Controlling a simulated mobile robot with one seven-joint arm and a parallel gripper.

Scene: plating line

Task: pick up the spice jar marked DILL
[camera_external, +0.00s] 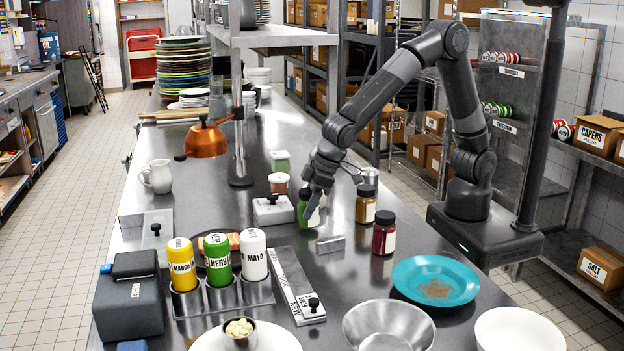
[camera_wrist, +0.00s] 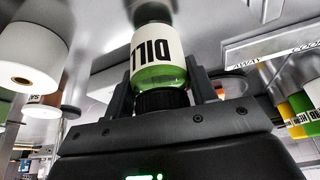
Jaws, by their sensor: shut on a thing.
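The DILL jar (camera_external: 308,213) is a small jar with green contents, a white label and a black lid. It stands near the middle of the steel counter in the external view. In the wrist view the DILL jar (camera_wrist: 155,50) shows its label upside down, with the lid toward my palm. My gripper (camera_external: 313,193) reaches down over it from above, and in the wrist view my gripper (camera_wrist: 162,92) has one finger on each side of the jar's lid end, shut on it. I cannot tell whether the jar's base touches the counter.
An amber jar (camera_external: 365,206) and a dark red jar (camera_external: 384,234) stand to the right. A lidded steel container (camera_external: 273,212) is close on the left, and a small metal block (camera_external: 330,244) lies in front. Squeeze bottles (camera_external: 217,262) and a turquoise plate (camera_external: 462,281) are nearer.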

